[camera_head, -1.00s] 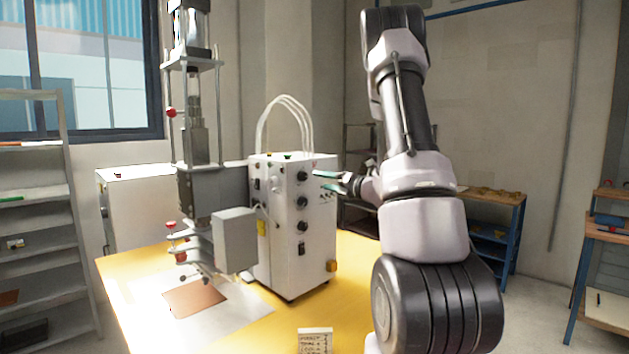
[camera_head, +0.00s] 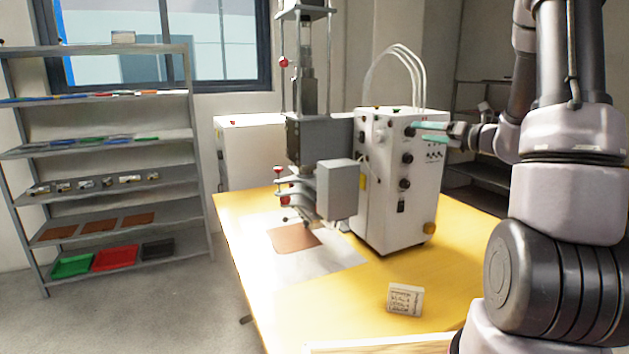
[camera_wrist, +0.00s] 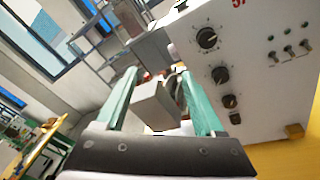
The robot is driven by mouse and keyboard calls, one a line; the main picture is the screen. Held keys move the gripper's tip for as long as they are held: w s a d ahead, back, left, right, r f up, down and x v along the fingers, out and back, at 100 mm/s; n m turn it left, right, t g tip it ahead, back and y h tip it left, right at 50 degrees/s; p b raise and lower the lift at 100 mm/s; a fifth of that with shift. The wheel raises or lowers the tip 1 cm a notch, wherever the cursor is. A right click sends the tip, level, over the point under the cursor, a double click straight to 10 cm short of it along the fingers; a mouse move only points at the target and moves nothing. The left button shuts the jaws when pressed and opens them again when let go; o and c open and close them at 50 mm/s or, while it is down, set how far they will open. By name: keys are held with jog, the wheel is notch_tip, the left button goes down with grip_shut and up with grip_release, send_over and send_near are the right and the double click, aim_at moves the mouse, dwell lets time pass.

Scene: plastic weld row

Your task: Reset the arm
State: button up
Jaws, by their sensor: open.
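My gripper (camera_head: 430,132) is open, its two teal fingers pointing left in front of the upper part of the white control box (camera_head: 385,190). In the wrist view my gripper (camera_wrist: 160,95) has its fingers spread, with nothing held between them. The control box's face with black knobs and switches fills the right of that view (camera_wrist: 255,75). The grey block of the welding press shows behind the fingers. My arm stands at the right of the head view, bent above the table's right side.
The welding press (camera_head: 312,140) stands on the yellow table (camera_head: 455,265). A brown sheet (camera_head: 296,237) lies on a pale plate below it. A small labelled card (camera_head: 405,299) stands near the front. A grey shelf (camera_head: 125,217) with coloured trays is at the left.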

jog(key=s+a+r+n+g+y, duration=0.1)
jog(key=s+a+r+n+g, duration=0.1)
jog(key=s+a+n+g, duration=0.45)
jog(key=s+a+r+n+g+y, duration=0.1)
jog(key=s+a+r+n+g, duration=0.2)
jog(key=s+a+n, duration=0.6)
jog(key=s+d+r+n+t+h, duration=0.1)
jog(key=s+d+n+h, duration=0.1)
jog(key=s+n+h, duration=0.2)
jog(key=s+d+r+n+t+h, duration=0.1)
jog(key=s+d+n+h, duration=0.2)
jog(key=s+n, duration=0.6)
jog(key=n+h, duration=0.2)
jog(key=n, duration=0.2)
jog(key=shift+s+a, duration=0.1)
